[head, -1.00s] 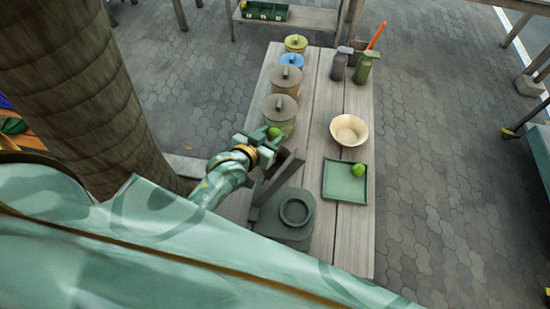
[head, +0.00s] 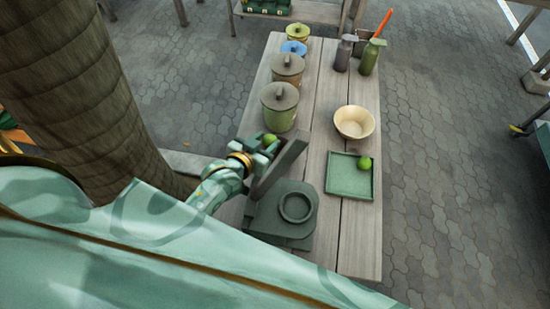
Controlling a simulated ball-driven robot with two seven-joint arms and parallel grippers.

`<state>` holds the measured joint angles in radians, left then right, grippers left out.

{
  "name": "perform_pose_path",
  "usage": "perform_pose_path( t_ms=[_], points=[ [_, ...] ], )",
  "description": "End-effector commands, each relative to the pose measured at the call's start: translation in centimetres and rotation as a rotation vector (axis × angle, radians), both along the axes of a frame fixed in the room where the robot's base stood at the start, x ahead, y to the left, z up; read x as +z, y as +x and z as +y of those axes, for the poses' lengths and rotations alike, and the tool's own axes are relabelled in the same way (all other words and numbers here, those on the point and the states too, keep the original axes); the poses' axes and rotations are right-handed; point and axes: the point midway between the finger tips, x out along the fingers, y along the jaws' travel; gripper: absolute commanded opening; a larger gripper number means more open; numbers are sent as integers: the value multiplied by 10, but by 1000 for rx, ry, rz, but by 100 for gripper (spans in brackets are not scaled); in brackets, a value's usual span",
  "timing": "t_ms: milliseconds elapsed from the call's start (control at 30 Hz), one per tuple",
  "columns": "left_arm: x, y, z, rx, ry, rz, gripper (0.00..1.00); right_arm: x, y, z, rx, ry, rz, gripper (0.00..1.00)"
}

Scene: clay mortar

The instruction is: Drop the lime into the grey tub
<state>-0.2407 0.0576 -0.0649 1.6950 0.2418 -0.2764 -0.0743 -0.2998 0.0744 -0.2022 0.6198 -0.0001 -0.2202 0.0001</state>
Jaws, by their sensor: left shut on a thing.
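My left gripper (head: 262,150) is shut on a green lime (head: 270,138), held at the left side of the table, in front of the nearest lidded canister. A second round green fruit, lime-like (head: 365,163), sits in the top right corner of a flat green tray (head: 345,182). I cannot clearly make out an open grey tub. The closest match is a grey-brown lidded canister (head: 287,70) in the row at the table's left edge. My right gripper is not in view.
A dark grey-green stand with a ring (head: 296,207) and a slanted upright (head: 280,168) is right beside my left gripper. A green canister with a grey lid (head: 280,107) stands just beyond. A cream bowl (head: 354,122) and bottles (head: 369,58) stand along the right side.

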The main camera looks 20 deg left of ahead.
Motion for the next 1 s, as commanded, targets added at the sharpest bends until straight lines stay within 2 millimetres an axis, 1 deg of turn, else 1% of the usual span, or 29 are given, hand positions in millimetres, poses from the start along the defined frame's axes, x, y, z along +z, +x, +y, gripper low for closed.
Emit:
perform_pose_path(
  t_ms=[67,100,167,200,467,567,667,733,1000],
  points=[
    [1,0,0,0,0,-1,12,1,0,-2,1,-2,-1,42],
    [1,0,0,0,0,-1,41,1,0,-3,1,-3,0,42],
    [1,0,0,0,0,-1,57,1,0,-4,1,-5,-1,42],
    [1,0,0,0,0,-1,63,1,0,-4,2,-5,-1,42],
    [1,-1,0,0,0,0,63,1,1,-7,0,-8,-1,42],
    [3,-7,1,0,0,2,63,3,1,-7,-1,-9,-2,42],
    [10,-21,2,0,1,2,63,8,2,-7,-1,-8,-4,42],
    [17,-36,4,0,1,2,63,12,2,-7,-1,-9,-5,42],
    [46,-105,11,-1,0,3,63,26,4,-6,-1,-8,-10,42]
  ],
)
